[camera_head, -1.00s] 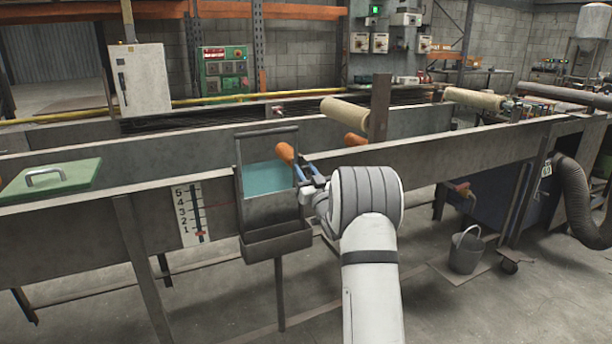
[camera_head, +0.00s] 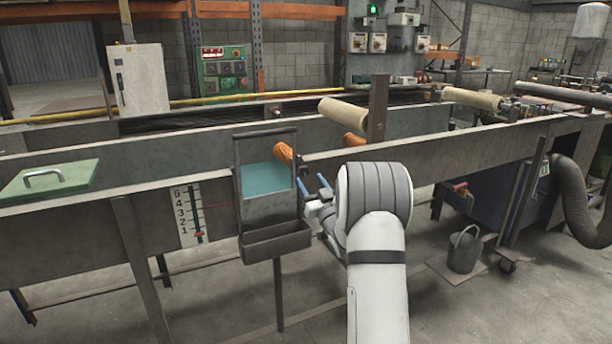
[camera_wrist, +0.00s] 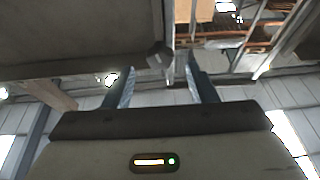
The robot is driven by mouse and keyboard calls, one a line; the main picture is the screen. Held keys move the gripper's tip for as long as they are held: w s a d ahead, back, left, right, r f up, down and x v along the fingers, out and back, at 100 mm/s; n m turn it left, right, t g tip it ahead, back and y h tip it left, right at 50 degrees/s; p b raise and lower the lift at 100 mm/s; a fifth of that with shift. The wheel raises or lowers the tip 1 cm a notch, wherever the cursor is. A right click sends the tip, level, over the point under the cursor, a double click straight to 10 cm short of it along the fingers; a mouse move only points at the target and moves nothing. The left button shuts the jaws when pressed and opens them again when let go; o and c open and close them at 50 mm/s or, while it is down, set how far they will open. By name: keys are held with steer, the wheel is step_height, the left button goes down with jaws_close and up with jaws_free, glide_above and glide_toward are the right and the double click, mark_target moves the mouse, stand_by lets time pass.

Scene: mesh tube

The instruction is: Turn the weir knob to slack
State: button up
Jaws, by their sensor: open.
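Any slack marking is too small to see. My gripper (camera_head: 311,180) is open, with its blue fingers apart and empty, just below and right of the knob. In the wrist view the open fingers (camera_wrist: 160,65) point up toward a grey underside, with a small dark stub (camera_wrist: 158,55) between them. A white scale (camera_head: 187,214) numbered 1 to 5 has a red pointer near its low end.
The long metal channel wall (camera_head: 430,150) runs beside my arm. A green lid (camera_head: 50,180) with a handle lies at the left. A grey bucket (camera_head: 463,250) stands on the floor at the right. Beige rollers (camera_head: 343,112) stand behind.

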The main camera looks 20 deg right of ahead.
mark_target(305, 173)
steer(key=v, duration=0.2)
steer(key=shift+s+f, duration=0.1)
steer(key=shift+s, duration=0.2)
steer(key=w+r+g, duration=0.1)
steer(key=w, duration=0.1)
steer(key=w+g, duration=0.2)
steer(key=w+r+g+b, duration=0.1)
steer(key=w, duration=0.1)
steer(key=shift+w+a+r, duration=0.15)
steer(key=shift+r, duration=0.25)
stand_by(0.4)
steer(key=shift+c, duration=0.2)
